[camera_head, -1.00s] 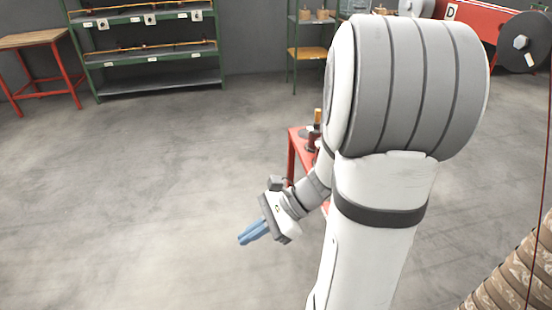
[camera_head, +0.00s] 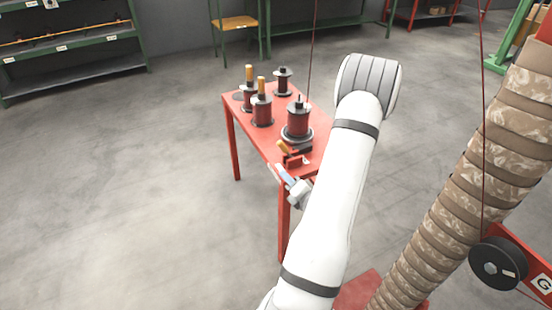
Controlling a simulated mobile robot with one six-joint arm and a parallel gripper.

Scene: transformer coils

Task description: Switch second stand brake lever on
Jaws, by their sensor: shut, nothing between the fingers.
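A red table (camera_head: 238,108) carries several dark red spools on stands. Two orange upright handles show near the spools at its left, a rear one (camera_head: 249,73) and a front one (camera_head: 261,83). A third, tilted orange handle (camera_head: 283,146) sits on a low red and black piece at the table's near edge. Which of these is the second stand's brake lever I cannot tell. My gripper (camera_head: 279,173), with pale blue fingers, is shut and empty just in front of the near edge, below the tilted handle. Whether it touches the table is unclear.
A large brown ribbed column (camera_head: 470,180) stands at the right, with a black wheel (camera_head: 498,263) on a red frame near it. Green shelves (camera_head: 80,70) line the back left. The floor left of the table is clear.

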